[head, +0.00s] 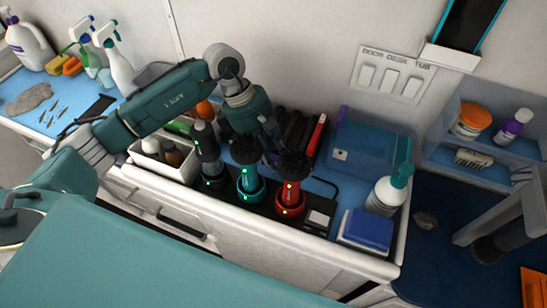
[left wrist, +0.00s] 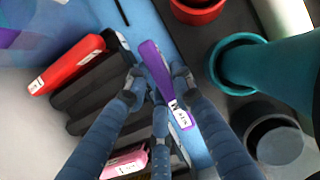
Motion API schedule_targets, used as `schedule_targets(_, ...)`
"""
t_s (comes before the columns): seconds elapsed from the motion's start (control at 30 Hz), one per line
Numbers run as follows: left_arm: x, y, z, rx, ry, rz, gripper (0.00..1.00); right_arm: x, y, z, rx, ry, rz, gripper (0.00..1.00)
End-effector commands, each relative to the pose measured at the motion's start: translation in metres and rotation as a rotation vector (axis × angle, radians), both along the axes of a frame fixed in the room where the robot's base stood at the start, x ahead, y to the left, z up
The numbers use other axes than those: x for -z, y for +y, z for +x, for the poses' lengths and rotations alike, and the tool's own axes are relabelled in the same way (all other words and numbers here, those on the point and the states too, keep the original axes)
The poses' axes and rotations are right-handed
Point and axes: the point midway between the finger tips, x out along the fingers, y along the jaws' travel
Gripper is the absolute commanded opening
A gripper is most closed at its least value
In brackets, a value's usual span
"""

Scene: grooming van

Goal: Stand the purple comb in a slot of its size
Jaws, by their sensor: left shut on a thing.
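The purple comb (left wrist: 156,72) is between the fingers of my left gripper (left wrist: 154,88), with a white label on its near end. My left gripper (head: 268,135) also shows in the head view, behind the standing clippers, where the comb is hidden. In the left wrist view the dark slotted rack (left wrist: 88,98) lies just left of the comb. The comb appears apart from the rack, but its height over it is unclear. A red comb (left wrist: 68,65) and a pink comb (left wrist: 125,160) are at the rack's two ends. My right gripper is not in view.
Black, teal (head: 250,182) and red (head: 291,180) clippers stand in cups in front of the rack. A white bin of bottles (head: 148,160) is left, a clear blue box (head: 370,145) right. A pump bottle (head: 385,195) stands near the counter's right end.

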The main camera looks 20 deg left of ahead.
Motion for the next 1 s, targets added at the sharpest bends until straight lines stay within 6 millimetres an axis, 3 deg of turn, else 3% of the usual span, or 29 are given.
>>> schedule_targets(0.13, 0.019, -0.001, -0.001, 0.0, 0.002, -0.001, 0.02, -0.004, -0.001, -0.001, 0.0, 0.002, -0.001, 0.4)
schedule_targets(0.5, 0.025, 0.0, 0.0, 0.0, 0.0, 0.0, 0.02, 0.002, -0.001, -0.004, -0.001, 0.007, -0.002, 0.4)
schedule_targets(0.53, 0.025, 0.0, 0.0, 0.0, 0.0, 0.0, 0.25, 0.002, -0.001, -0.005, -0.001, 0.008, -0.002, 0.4)
schedule_targets(0.63, 0.024, 0.0, 0.0, 0.0, 0.0, 0.0, 0.42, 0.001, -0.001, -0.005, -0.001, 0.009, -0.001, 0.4)
schedule_targets(1.0, 0.02, 0.0, 0.0, 0.0, 0.001, 0.0, 0.42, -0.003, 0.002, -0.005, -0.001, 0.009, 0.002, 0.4)
